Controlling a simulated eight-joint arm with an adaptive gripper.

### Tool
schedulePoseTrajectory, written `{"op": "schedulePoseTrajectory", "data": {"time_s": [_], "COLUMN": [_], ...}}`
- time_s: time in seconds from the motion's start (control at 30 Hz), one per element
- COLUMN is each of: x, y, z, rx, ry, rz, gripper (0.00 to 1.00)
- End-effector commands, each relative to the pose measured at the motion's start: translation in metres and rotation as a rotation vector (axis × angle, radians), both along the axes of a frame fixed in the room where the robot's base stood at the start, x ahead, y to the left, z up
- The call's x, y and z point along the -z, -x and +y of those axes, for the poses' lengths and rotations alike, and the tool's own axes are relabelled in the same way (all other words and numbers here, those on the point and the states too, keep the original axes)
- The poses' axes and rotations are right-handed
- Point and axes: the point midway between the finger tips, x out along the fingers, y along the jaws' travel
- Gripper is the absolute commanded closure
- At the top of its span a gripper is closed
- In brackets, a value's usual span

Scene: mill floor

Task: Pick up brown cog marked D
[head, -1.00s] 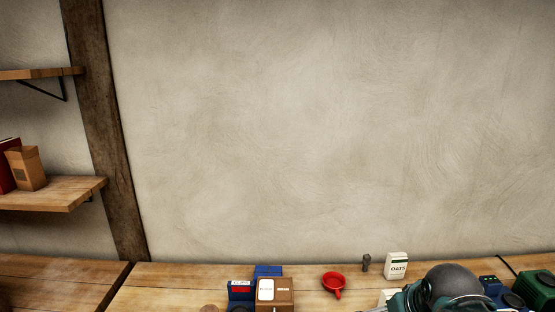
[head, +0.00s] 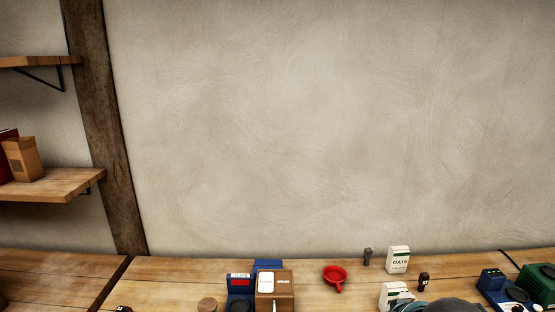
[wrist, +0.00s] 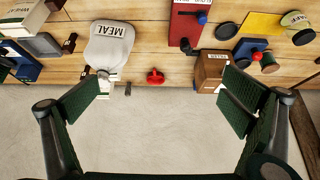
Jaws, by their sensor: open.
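I cannot single out the brown cog marked D, as no letter D is readable. Small dark brown pieces are candidates: one (head: 424,279) right of the oats box in the head view, and one (head: 124,309) cut by the bottom edge. In the wrist view a dark brown piece (wrist: 69,42) lies beside the meal sack (wrist: 108,45). My gripper (wrist: 162,92) is open and empty, its green pads wide apart above the bench and pointing toward it.
The wooden bench (head: 200,270) stands against a plaster wall. Bare wood lies around the red cup.

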Motion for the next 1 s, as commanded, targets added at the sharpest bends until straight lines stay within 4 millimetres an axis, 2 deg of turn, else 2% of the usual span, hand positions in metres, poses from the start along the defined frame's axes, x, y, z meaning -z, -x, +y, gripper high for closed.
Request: {"op": "schedulePoseTrajectory", "data": {"time_s": [0.23, 0.73, 1.0], "x": [0.0001, 0.0003, 0.0002], "y": [0.0, 0.0, 0.0], "z": [-0.0001, -0.0002, -0.0002], "rx": [0.0, 0.0, 0.0], "ry": [0.0, 0.0, 0.0], "rz": [0.0, 0.001, 0.0], "gripper": [0.01, 0.67, 0.68]}}
